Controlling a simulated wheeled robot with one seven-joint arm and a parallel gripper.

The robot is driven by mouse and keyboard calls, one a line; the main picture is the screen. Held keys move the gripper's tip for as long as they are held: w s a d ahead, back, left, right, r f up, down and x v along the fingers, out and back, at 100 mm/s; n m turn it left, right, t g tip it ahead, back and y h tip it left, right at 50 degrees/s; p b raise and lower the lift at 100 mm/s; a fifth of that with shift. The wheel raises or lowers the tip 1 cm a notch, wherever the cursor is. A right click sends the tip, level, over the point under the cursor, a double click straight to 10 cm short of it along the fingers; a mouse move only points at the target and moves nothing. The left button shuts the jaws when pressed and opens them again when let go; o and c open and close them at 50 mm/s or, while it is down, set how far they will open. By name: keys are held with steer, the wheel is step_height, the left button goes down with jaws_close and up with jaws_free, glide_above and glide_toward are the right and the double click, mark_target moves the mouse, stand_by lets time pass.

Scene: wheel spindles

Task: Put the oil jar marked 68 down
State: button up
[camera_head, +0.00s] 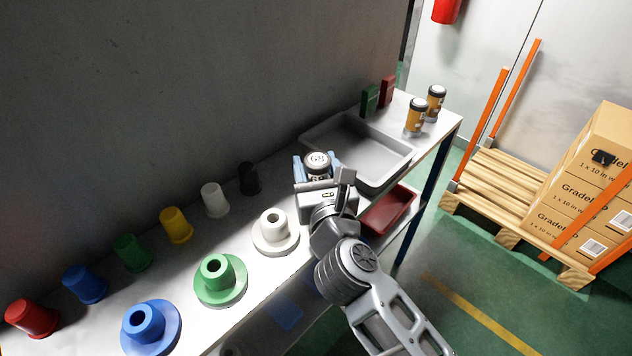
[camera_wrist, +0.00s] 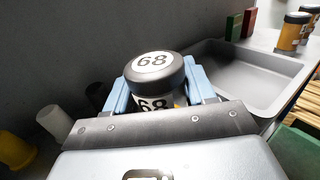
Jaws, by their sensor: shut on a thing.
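The oil jar marked 68 (camera_head: 318,162) has a dark lid with a white 68 label on top. In the wrist view the jar (camera_wrist: 154,72) stands upright between the two light-blue fingers, with 68 also on its side. My gripper (camera_head: 317,168) is shut on the jar, left of the grey tray. The jar's lower part is hidden by my gripper, so I cannot tell whether its base touches the bench.
A grey tray (camera_head: 311,138) lies on the white bench. Behind it stand two orange-brown jars (camera_head: 415,118) (camera_head: 435,103) and a green and a red block (camera_head: 369,101) (camera_head: 388,91). Coloured cups line the wall; flanged white, green (camera_head: 219,280) and blue spindles stand in front.

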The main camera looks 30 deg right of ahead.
steer(key=shift+f+b, duration=0.6)
steer(key=shift+f, duration=1.3)
steer(key=shift+f, duration=0.15)
steer(key=o, duration=1.1)
steer(key=shift+s, duration=0.1)
steer(key=b+v, duration=0.2)
steer(key=v, duration=1)
steer(key=shift+r, duration=0.2)
